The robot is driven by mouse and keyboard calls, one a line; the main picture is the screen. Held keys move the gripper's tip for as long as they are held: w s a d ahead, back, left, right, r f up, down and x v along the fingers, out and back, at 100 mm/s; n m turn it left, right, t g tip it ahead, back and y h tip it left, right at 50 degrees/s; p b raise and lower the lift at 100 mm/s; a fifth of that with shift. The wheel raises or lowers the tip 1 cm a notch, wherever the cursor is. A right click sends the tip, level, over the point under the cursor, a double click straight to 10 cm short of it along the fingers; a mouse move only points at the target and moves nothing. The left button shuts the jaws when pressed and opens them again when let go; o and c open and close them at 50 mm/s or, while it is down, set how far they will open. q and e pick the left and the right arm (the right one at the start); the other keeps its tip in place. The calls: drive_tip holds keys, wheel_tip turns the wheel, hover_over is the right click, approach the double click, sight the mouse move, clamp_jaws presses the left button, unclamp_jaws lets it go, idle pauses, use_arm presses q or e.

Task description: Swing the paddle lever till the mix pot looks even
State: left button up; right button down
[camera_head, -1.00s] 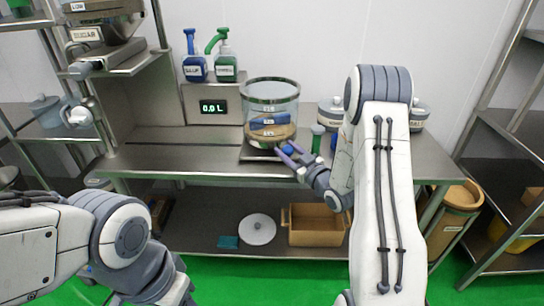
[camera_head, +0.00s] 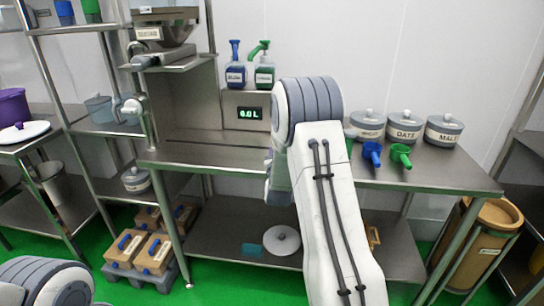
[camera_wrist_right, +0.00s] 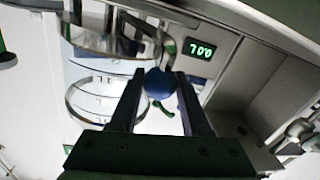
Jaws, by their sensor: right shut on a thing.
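In the right wrist view, which is upside down, my right gripper (camera_wrist_right: 160,100) is shut on a round blue knob (camera_wrist_right: 160,83). A bent metal rod, the paddle lever (camera_wrist_right: 167,48), runs from the knob towards the clear mix pot (camera_wrist_right: 73,104) with metal rims. How even its contents are cannot be told here. In the head view my right arm covers the pot, the lever and the right gripper. My left gripper is out of view; only part of that arm shows at the bottom left.
A steel bench (camera_head: 200,156) bears a display (camera_head: 250,113) reading 0.0 L, pump bottles (camera_head: 236,70), lidded jars (camera_head: 404,127), and blue (camera_head: 372,153) and green (camera_head: 401,155) scoops. The bench top left of my arm is clear.

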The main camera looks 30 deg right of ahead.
drive_tip(key=shift+w+a+r+b, duration=0.1)
drive_tip(key=shift+w+a+b, duration=0.1)
drive_tip(key=shift+w, duration=0.4)
drive_tip(key=shift+w+a+b, duration=0.15)
drive_tip(key=shift+w, duration=0.4)
drive_tip(key=shift+c, duration=1.9)
unclamp_jaws()
drive_tip(key=b+v, duration=0.1)
drive_tip(key=v, duration=0.9)
drive_tip(key=shift+s, duration=0.2)
drive_tip(key=shift+a, duration=0.15)
